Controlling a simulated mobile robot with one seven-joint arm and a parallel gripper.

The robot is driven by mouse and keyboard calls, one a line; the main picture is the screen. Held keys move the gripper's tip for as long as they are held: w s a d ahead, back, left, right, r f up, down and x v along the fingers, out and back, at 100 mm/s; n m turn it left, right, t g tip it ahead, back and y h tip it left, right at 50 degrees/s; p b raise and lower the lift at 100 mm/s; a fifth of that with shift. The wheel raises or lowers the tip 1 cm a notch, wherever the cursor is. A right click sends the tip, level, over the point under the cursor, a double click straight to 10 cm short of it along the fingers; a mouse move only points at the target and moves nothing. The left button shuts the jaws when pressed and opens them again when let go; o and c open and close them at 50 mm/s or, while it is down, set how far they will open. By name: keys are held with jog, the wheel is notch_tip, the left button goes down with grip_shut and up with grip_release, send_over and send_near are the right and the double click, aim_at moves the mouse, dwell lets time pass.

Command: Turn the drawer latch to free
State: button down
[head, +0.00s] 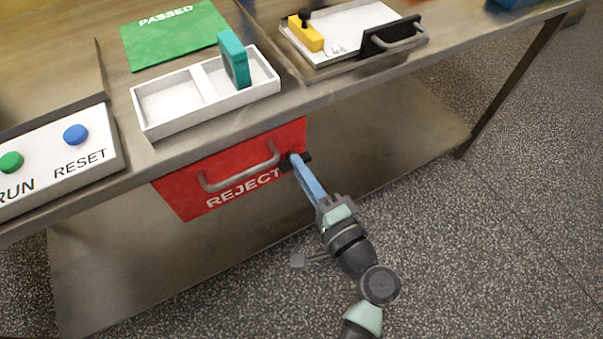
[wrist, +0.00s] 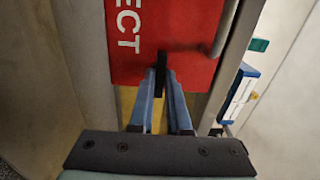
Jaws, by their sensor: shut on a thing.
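The red drawer (head: 190,190) marked REJECT hangs under the table's front edge, with a grey bar handle (head: 240,170) across its face. It appears closed. The small black latch (head: 305,157) is at the drawer's right upper side. My gripper (head: 295,160) reaches it from the front right, its blue fingers shut on the latch. In the wrist view the black latch (wrist: 161,72) stands between the fingertips (wrist: 160,82), in front of the red drawer face (wrist: 150,35). The fingers hide part of the latch, so its exact angle is hard to tell.
On the table above are a white two-part tray (head: 140,120) with a teal block (head: 234,60), a green PASSED mat (head: 165,35), a RUN/RESET button panel (head: 100,155) and a tray with a black handle (head: 395,38). A lower shelf (head: 400,120) lies beneath. The floor at right is clear.

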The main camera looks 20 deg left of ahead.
jog(key=c, duration=0.9)
grip_release()
jog(key=p+v, duration=0.1)
jog(key=v, duration=1.2)
